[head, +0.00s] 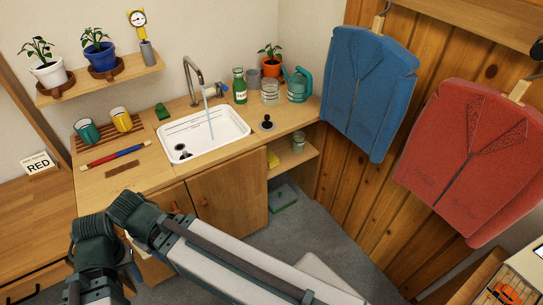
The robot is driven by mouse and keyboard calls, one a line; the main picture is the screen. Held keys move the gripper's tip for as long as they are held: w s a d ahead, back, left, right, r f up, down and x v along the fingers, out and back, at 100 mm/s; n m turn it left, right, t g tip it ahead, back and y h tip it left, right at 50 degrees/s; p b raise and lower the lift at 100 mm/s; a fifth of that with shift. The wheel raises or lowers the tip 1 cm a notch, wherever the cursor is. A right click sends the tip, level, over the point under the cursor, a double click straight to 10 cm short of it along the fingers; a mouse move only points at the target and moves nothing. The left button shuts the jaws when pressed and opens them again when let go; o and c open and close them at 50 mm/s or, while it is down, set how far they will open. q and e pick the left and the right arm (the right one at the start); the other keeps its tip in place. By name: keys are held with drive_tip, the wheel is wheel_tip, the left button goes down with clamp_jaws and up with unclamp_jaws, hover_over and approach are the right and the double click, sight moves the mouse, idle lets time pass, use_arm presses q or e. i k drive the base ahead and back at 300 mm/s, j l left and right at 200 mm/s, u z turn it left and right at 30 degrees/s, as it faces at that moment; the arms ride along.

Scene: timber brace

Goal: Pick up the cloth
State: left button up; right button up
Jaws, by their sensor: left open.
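A pale piece (137,245) that may be the cloth shows at the front of the wooden cabinet, just right of my arm's dark joints. My arm hides part of it, so I cannot tell its shape or whether it hangs. My left arm crosses the lower part of the head view, with its dark joints at the lower left. My left gripper is low at the lower left, close to the cabinet front and mostly hidden by the arm. It is open, and I see nothing held in it. My right gripper is not in view.
The counter holds a white sink (204,135) with running water, two mugs on a slatted rack (108,130), a green bottle (239,86) and a teal watering can (298,85). A blue jacket (368,90) and a red jacket (465,155) hang at the right.

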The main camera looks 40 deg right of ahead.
sight(273, 161)
drive_tip(key=z, duration=1.5)
